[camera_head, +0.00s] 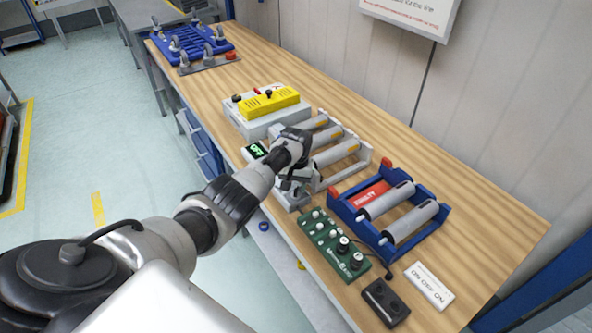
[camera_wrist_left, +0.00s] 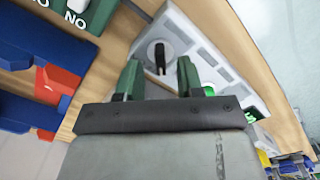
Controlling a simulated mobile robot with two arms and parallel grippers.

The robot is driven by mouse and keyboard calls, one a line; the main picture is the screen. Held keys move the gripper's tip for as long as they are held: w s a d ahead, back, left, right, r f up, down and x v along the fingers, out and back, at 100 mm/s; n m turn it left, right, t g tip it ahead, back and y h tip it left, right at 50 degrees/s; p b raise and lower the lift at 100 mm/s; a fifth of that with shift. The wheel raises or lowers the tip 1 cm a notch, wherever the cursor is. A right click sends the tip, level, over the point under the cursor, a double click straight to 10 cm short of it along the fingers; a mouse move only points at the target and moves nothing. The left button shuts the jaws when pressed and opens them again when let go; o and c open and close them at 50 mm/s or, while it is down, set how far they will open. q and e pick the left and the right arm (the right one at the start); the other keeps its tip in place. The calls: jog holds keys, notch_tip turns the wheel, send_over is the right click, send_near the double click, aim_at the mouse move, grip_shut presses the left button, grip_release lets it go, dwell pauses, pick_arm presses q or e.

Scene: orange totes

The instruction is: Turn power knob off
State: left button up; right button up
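A black knob (camera_wrist_left: 160,56) sits on a grey-white panel (camera_wrist_left: 213,50) in the left wrist view. My left gripper (camera_wrist_left: 158,72) shows two green fingers spread apart, with the knob ahead in the gap between them. I cannot tell whether the fingers touch it. In the head view my left gripper (camera_head: 292,187) is over the bench's front edge, and the arm hides the knob there. A small display (camera_head: 256,150) beside the wrist is lit green and seems to read OFF. My right gripper is not in view.
A yellow-topped grey box (camera_head: 268,104) stands behind the wrist, with grey rollers (camera_head: 335,152) beside it. A green knob box (camera_head: 333,243), a blue roller frame (camera_head: 390,208) and a black switch box (camera_head: 385,301) lie to the right. The far right bench top (camera_head: 480,185) is clear.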

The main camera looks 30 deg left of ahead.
aim_at(296, 189)
pick_arm(q)
notch_tip(296, 189, up, 9)
jog(key=shift+r, duration=0.15)
dwell(0.6)
